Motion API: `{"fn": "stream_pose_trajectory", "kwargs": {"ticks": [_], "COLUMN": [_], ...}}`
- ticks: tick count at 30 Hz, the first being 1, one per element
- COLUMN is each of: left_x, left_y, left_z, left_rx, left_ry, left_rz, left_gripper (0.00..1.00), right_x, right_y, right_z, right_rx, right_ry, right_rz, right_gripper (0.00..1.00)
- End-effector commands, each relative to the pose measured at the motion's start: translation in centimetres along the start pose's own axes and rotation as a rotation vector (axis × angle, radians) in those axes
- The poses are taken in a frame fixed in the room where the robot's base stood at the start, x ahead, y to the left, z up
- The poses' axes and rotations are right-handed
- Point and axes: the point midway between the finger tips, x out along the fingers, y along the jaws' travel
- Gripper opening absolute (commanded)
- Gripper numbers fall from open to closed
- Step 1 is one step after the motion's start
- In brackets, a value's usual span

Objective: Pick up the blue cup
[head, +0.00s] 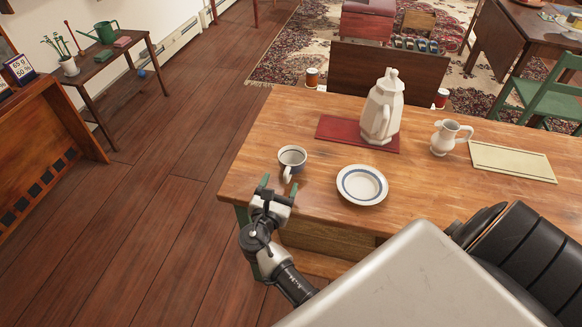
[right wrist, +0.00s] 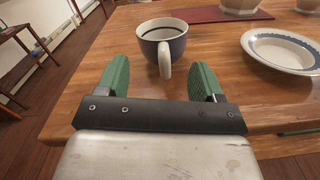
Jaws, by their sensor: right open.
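The blue cup (head: 292,159) stands upright near the left end of the wooden table (head: 262,140). It has a white inside and a white handle that points toward my right gripper. In the right wrist view the cup (right wrist: 174,47) is just beyond the green fingers, between their lines and apart from them. My right gripper (head: 276,189) is open and empty at the table's near left edge, on the near side of the cup. It also shows in the right wrist view (right wrist: 161,77). My left gripper is not in view.
A white bowl with a blue rim (head: 362,185) stands right of the cup. Behind are a white pitcher (head: 382,110) on a red mat (head: 335,129), a small jug (head: 448,137) and a cream board (head: 512,162). The table around the cup is clear.

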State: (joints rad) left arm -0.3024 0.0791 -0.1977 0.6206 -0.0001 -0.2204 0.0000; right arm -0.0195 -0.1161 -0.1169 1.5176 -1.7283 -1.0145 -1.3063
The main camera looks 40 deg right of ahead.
Motion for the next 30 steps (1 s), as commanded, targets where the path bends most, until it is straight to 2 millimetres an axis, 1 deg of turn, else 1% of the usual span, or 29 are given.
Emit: {"fn": "stream_pose_trajectory", "kwargs": {"ticks": [5, 13, 16, 20, 21, 29, 30], "left_x": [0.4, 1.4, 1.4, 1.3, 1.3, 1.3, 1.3], "left_y": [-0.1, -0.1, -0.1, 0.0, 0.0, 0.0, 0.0], "left_z": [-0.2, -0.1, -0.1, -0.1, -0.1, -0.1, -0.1], "left_rx": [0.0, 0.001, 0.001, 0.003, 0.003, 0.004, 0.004], "left_ry": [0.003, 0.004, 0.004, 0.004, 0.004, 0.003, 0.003], "left_rz": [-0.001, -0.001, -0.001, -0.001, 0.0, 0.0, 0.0], "left_gripper": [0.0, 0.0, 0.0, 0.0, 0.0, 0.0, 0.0], "right_x": [1.3, 5.2, 5.7, 5.7, 5.7, 5.6, 5.6], "right_y": [-0.1, -0.2, -0.2, -0.2, -0.2, -0.2, -0.2], "right_z": [-0.1, -0.2, -0.1, -0.1, -0.1, -0.1, -0.1], "right_rx": [0.001, 0.001, 0.001, 0.001, 0.001, 0.001, 0.001], "right_ry": [0.002, 0.001, 0.002, 0.003, 0.003, 0.003, 0.003], "right_rz": [0.0, 0.001, 0.001, 0.001, 0.001, 0.001, 0.001], "right_gripper": [0.68, 0.68, 0.68, 0.68, 0.66, 0.26, 0.2]}}
